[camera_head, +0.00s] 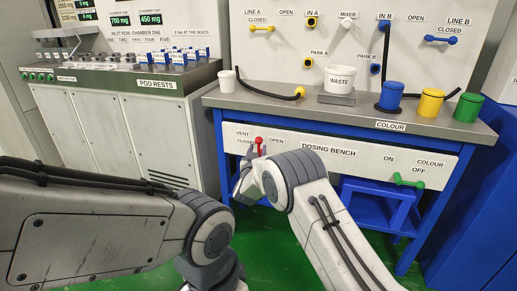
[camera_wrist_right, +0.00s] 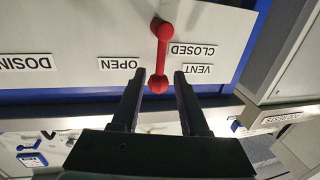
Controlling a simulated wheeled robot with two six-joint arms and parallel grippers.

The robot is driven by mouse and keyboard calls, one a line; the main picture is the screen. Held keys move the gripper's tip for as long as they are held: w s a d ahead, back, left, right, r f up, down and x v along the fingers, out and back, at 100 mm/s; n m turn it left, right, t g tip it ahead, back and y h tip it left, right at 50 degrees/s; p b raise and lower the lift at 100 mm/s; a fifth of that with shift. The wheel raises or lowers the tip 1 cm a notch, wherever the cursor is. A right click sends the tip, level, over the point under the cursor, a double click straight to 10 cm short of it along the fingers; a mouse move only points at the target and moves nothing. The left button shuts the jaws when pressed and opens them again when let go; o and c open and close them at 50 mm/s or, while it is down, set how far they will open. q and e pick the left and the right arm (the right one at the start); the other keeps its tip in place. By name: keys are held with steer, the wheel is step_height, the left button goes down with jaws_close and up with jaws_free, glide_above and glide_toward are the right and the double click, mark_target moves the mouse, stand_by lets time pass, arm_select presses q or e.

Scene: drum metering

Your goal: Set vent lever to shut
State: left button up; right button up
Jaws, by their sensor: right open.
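The red vent lever (camera_head: 258,143) is on the left part of the dosing bench's front panel, between the CLOSED and OPEN labels. In the right wrist view, which is upside down to the lettering, the lever (camera_wrist_right: 161,50) stands nearly upright between these labels. My right gripper (camera_head: 248,170) is at the lever, partly hidden by its own wrist. In the wrist view its two fingers (camera_wrist_right: 158,90) are open, one on each side of the lever's round end, with gaps showing. My left arm crosses the lower left of the head view; its gripper is out of view.
The dosing bench top (camera_head: 350,112) holds a white waste tub (camera_head: 339,80) and blue (camera_head: 390,96), yellow (camera_head: 430,103) and green (camera_head: 467,107) containers. A green colour lever (camera_head: 408,181) is at the panel's right. A cabinet (camera_head: 125,130) stands left.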

mark_target(259, 145)
steer(key=shift+w+d+b, duration=0.15)
steer(key=shift+w+b, duration=0.05)
steer(key=shift+w, duration=0.7)
steer(key=shift+w+d+b, duration=0.1)
steer(key=shift+w+b, duration=0.05)
steer(key=shift+w, duration=0.75)
jaws_close()
steer(key=shift+r, duration=0.15)
